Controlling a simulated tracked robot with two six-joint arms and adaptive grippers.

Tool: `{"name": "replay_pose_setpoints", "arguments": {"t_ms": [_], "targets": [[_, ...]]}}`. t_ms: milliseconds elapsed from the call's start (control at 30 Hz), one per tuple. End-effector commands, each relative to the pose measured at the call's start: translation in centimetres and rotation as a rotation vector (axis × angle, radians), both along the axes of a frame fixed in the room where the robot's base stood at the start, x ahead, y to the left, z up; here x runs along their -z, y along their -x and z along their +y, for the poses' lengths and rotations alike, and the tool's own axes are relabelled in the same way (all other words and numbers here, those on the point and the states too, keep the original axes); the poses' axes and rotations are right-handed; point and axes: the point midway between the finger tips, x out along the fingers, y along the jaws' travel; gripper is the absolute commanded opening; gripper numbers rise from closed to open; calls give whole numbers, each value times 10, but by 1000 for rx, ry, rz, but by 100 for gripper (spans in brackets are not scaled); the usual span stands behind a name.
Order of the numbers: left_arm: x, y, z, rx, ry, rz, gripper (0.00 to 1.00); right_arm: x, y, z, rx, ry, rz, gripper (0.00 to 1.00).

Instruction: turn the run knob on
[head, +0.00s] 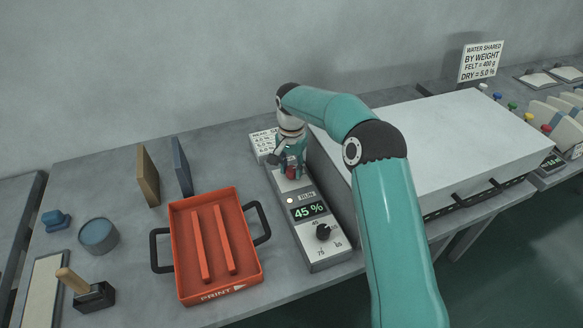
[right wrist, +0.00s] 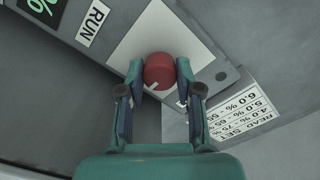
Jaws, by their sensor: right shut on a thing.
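The red run knob (right wrist: 159,71) sits on a pale plate at the far end of the control box, beside the RUN label (right wrist: 93,24). In the right wrist view my right gripper (right wrist: 159,80) has its two fingers on either side of the knob, shut on it. A white mark shows on the knob's near edge. In the head view the knob (head: 291,171) is partly hidden by my right gripper (head: 290,168). The control box (head: 318,247) shows 45 % on its display (head: 308,210), a lit lamp (head: 290,201) and a black dial (head: 323,232). My left gripper is not in view.
An orange tray (head: 255,262) with black handles stands left of the control box. A large grey-white box (head: 450,130) stands close on its right. A printed card (head: 262,142) is behind the knob. A blue pot (head: 98,236) and a wooden-handled stamp (head: 93,297) are at left.

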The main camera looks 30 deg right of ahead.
Motion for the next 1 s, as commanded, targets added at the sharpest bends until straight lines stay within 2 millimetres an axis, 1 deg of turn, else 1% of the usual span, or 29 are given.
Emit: {"name": "replay_pose_setpoints", "arguments": {"t_ms": [167,200,333,633,733,867,1000], "targets": [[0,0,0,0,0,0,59,-1,-1,0,2,0,-6,0],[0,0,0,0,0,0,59,-1,-1,0,2,0,-6,38],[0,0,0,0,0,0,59,-1,-1,0,1,0,-4,60],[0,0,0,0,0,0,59,-1,-1,0,0,-1,-2,60],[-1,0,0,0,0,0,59,-5,-1,0,0,0,-2,60],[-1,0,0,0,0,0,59,-20,-1,0,0,1,-5,60],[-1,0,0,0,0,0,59,-45,-2,0,1,1,-6,60]]}}
